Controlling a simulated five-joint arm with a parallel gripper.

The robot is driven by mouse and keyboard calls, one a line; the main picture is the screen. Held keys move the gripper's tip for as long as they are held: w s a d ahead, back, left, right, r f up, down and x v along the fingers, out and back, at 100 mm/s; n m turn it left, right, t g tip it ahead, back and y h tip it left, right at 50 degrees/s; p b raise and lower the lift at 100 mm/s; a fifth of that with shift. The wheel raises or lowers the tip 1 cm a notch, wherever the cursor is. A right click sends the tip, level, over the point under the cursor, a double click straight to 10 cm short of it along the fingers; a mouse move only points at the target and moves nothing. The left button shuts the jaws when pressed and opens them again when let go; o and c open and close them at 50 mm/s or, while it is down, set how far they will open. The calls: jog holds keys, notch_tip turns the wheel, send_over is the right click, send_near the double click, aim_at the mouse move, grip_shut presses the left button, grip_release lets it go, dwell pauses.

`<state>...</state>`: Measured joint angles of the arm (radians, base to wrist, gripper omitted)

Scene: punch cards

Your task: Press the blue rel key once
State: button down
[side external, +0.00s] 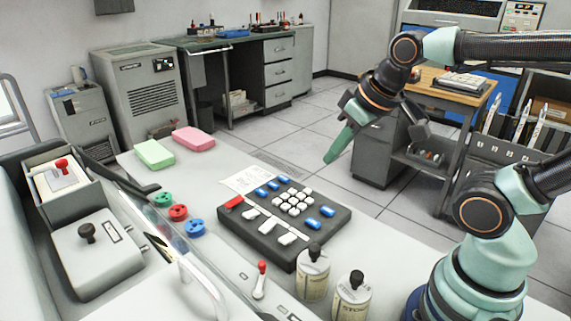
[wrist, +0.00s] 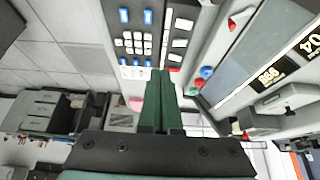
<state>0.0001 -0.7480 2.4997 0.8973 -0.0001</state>
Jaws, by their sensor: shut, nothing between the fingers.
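The black key panel (side external: 268,238) lies on the light desk. It carries a block of white keys (side external: 293,201), larger white keys in front, a red key (side external: 234,202), three blue keys (side external: 272,185) along the back and two blue keys (side external: 320,216) at the right. No key lettering is readable, so I cannot tell which blue key is rel. My gripper (side external: 331,158) is shut and empty, raised behind and right of the panel, apart from it. In the wrist view, the blue keys (wrist: 135,62) show just beyond the fingertips (wrist: 166,74).
A paper sheet (side external: 247,179) lies behind the panel. Two dark-capped bottles (side external: 313,274) stand at its front right. Green, red and blue round pieces (side external: 178,212) lie to its left. Pink (side external: 193,138) and green (side external: 153,154) blocks lie farther back.

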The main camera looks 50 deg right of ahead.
jog(key=w+d+f+t, duration=0.1)
jog(key=w+f, duration=0.3)
jog(key=w, duration=0.4)
jog(key=w+d+f+t, duration=0.2)
jog(key=w+f, duration=0.3)
jog(key=w, duration=0.3)
jog(key=shift+w+d+h, duration=0.2)
jog(key=shift+d+h, duration=0.05)
jog(key=shift+h, duration=0.05)
jog(key=shift+f, duration=0.1)
send_over(264, 193)
notch_tip(264, 193, down, 7)
jog(key=shift+s+r, duration=0.15)
jog(key=f, duration=0.3)
jog(key=shift+w, duration=0.2)
jog(key=shift+f, duration=0.65)
